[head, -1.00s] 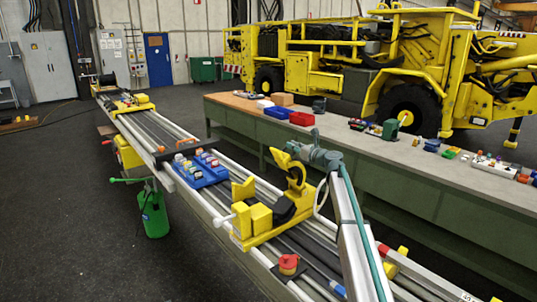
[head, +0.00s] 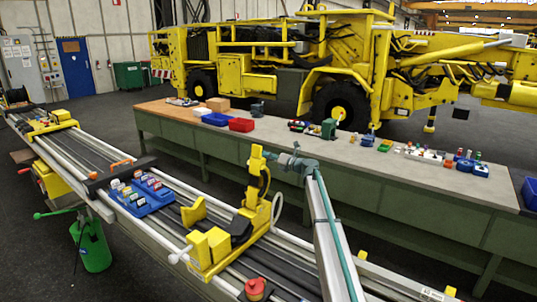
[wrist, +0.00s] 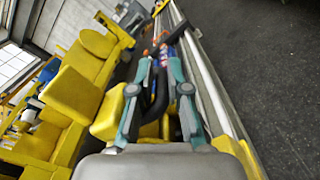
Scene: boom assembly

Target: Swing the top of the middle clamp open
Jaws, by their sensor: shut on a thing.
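The middle clamp is yellow, and its base (head: 205,268) lies across the rails in the head view. Its top (head: 257,162) stands raised, nearly upright, at the right end of the base. A dark saddle (head: 240,228) shows in the opening below it. My gripper (head: 272,159) is at the upper part of the raised top, beside and touching it. In the wrist view the two teal fingers of my gripper (wrist: 163,65) are close around part of the clamp, with a dark curved part and yellow metal between them. The exact contact is hidden.
A blue tray (head: 142,198) with several small items sits on the rails beyond the clamp. A green workbench (head: 330,160) with bins and parts runs behind the rails. A green canister (head: 92,245) stands at left. A large yellow machine (head: 300,60) is at the back.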

